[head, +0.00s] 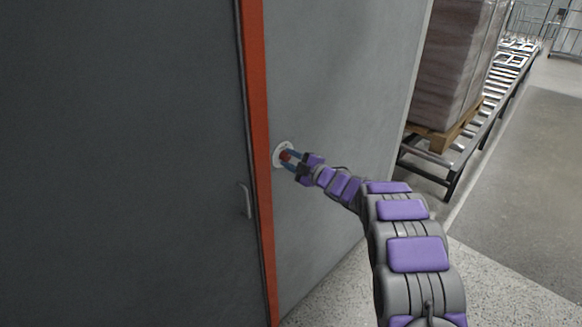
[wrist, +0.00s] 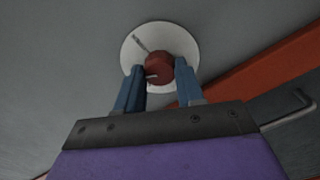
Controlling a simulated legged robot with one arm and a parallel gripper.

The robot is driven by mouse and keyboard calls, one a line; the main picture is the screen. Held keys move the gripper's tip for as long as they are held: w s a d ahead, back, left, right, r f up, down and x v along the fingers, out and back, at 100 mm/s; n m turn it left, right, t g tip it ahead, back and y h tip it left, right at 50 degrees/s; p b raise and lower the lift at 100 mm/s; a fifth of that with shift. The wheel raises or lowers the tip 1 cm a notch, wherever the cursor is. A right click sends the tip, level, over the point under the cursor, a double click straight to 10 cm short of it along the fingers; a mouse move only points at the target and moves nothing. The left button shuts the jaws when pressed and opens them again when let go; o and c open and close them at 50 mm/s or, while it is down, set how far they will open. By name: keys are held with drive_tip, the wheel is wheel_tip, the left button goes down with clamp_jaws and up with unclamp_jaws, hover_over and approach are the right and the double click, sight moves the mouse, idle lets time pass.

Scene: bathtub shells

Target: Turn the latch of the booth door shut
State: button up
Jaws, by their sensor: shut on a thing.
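The latch is a small red knob (head: 285,155) on a round white plate (head: 278,148), mounted on the grey wall panel beside the orange door frame. In the wrist view the red knob (wrist: 158,67) sits between the blue fingers, and the white plate (wrist: 187,44) carries a dark mark at its upper left. My gripper (head: 291,158) is shut on the knob; it also shows in the wrist view (wrist: 160,80). The dark grey booth door (head: 120,150) fills the left of the head view, with a small handle (head: 245,200) near its edge. The knob's lower side is partly hidden.
The orange frame (head: 258,130) runs vertically between door and panel. To the right stand a wrapped stack on a wooden pallet (head: 440,137) and a roller conveyor (head: 490,95). The floor (head: 530,170) at the far right is clear.

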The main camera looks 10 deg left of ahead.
drive_tip(key=n+b, duration=0.1)
drive_tip(key=f+n+b, duration=0.1)
drive_tip(key=n+b, duration=0.1)
drive_tip(key=shift+s+a+n, duration=0.1)
drive_tip(key=shift+n, duration=0.2)
drive_tip(key=shift+n+b, duration=0.5)
drive_tip(key=shift+n, duration=0.6)
drive_tip(key=o, duration=0.7)
drive_tip(key=shift+s, duration=0.1)
drive_tip(key=o, duration=0.3)
drive_tip(key=shift+r, duration=0.25)
drive_tip(key=shift+o, duration=0.2)
drive_tip(key=p+v, duration=0.3)
drive_tip(key=v, duration=1.4)
